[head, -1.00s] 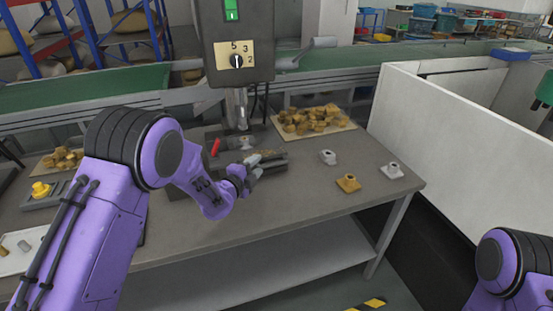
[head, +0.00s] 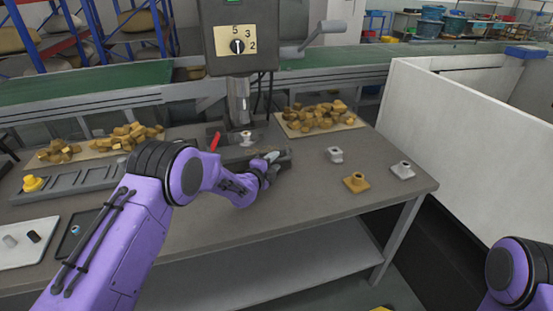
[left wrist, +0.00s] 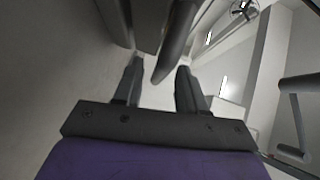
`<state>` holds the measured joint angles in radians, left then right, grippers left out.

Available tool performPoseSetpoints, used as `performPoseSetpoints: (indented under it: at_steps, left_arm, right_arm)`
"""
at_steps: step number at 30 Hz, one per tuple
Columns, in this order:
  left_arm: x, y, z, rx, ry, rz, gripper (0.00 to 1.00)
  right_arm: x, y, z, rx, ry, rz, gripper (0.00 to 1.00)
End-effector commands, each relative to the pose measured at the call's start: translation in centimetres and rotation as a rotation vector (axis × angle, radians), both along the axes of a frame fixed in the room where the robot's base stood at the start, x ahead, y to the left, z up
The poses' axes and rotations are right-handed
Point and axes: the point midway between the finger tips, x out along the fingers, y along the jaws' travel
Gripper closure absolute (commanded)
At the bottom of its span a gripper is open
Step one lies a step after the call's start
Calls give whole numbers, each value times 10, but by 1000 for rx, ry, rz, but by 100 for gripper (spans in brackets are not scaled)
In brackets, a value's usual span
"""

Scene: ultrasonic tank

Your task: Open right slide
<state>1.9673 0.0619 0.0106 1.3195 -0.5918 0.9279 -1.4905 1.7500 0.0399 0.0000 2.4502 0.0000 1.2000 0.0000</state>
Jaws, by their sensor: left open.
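A grey fixture with a long dark block (head: 240,153) sits on the table under the drill press. A red handle (head: 215,142) stands up at its left end, and a small light part (head: 247,137) shows at its back. My left gripper (head: 273,163) is at the right end of this block. In the left wrist view, my left gripper (left wrist: 158,88) has its fingers apart, and a dark rounded bar (left wrist: 177,42) comes down between them from above. I cannot tell if they touch it. The gripper and wrist hide part of the right slide area. My right gripper is out of view.
The drill press (head: 240,45) hangs over the fixture, its lever (head: 315,38) reaching right. A tray of brown pieces (head: 320,118) lies behind. Two grey parts (head: 335,155) (head: 403,170) and a brass part (head: 356,182) stand right.

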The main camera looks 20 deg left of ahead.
Motion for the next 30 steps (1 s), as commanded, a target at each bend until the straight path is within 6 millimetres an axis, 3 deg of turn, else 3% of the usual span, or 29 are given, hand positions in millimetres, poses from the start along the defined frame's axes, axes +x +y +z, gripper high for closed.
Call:
performPoseSetpoints:
  at_steps: [6,14,18,30]
  left_arm:
    - [18,-5,-3,-1,0,-1,60]
    - [19,-5,-3,-1,0,-2,60]
    - [19,-5,-3,-1,0,-2,100]
    - [13,-12,-4,1,3,-2,100]
  right_arm:
    - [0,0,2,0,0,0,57]
    - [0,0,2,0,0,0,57]
    - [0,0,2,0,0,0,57]
    - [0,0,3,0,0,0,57]
